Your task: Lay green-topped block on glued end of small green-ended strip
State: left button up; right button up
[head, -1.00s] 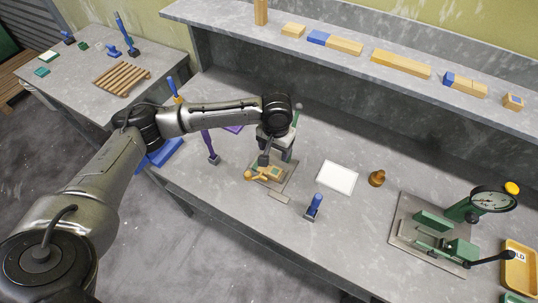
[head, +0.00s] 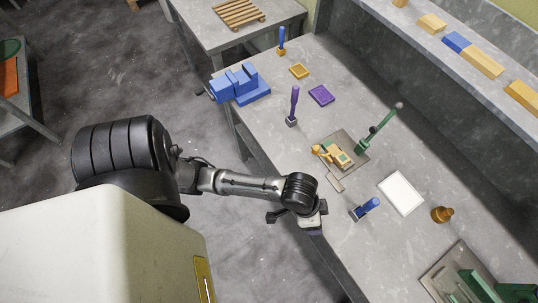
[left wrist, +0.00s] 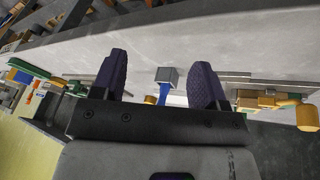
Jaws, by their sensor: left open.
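Small wooden pieces with green faces (head: 340,155) sit on a grey plate (head: 347,142) in the middle of the bench in the head view. At this size I cannot tell the green-topped block from the small green-ended strip, nor see any glue. My left gripper (head: 308,222) is at the bench's front edge, apart from the plate and nearer to me. In the left wrist view its two dark fingers (left wrist: 162,75) are spread with nothing held between them. My right gripper is not in view.
A blue-handled tool (head: 366,208) lies close to my left gripper. A green lever (head: 385,128) rises behind the plate. A white pad (head: 401,194), a brown knob (head: 442,214), a purple-handled tool (head: 293,105) and a blue vise (head: 240,86) stand around. Bare bench lies between them.

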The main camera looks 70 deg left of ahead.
pick_arm(q)
jog(key=s+a+y, duration=0.1)
jog(key=s+a, duration=0.2)
jog(key=s, duration=0.2)
jog(key=s+a+f+n+y, duration=0.1)
jog(key=s+a, duration=0.2)
jog(key=s, duration=0.3)
jog(key=shift+a+y, duration=0.3)
jog(key=shift+y, duration=0.1)
